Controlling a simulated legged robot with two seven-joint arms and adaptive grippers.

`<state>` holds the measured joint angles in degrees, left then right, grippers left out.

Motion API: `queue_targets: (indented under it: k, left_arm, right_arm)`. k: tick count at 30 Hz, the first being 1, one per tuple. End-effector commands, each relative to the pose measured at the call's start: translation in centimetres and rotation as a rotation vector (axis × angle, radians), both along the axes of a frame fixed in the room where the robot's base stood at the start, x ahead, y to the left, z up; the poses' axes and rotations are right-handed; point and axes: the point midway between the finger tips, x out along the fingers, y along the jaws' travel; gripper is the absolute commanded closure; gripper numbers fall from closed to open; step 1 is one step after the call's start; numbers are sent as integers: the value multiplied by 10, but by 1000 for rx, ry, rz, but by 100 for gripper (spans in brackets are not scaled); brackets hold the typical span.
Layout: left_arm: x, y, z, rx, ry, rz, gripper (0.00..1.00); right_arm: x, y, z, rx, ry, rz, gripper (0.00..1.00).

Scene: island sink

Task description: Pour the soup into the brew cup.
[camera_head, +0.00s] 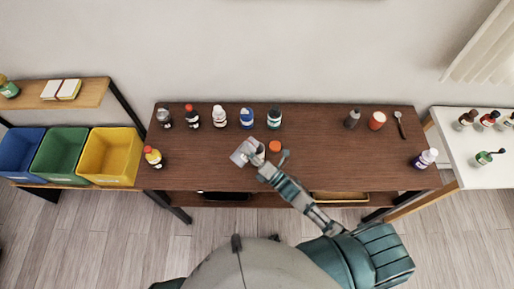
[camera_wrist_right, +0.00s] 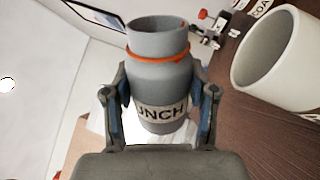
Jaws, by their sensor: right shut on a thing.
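My right gripper (camera_wrist_right: 160,110) is shut on a grey jar (camera_wrist_right: 160,75) with an orange ring near its open mouth and a label reading "UNCH". In the wrist view a large pale cup (camera_wrist_right: 292,75), open at the top, stands on the brown table to the right of the jar, apart from it. Its inside bottom is not clear. In the head view the right gripper (camera_head: 262,165) is at the middle of the table, beside a pale object (camera_head: 241,153); their overlap hides details. No soup is visible. My left gripper does not show.
An orange disc (camera_head: 275,146) lies close right of the gripper. Several bottles (camera_head: 219,116) line the table's back edge. A grey bottle (camera_head: 352,118), an orange-topped jar (camera_head: 376,120) and a spoon (camera_head: 400,124) are at the right.

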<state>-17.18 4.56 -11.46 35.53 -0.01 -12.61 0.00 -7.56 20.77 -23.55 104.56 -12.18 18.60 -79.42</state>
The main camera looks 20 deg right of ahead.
Motion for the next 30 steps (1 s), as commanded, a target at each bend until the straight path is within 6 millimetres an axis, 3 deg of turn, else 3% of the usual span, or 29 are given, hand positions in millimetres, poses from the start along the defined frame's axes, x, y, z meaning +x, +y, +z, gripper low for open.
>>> queue_targets:
  k: [30]
  left_arm:
    - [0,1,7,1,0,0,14]
  right_arm:
    - [1,-2,6,72,42,-1,83]
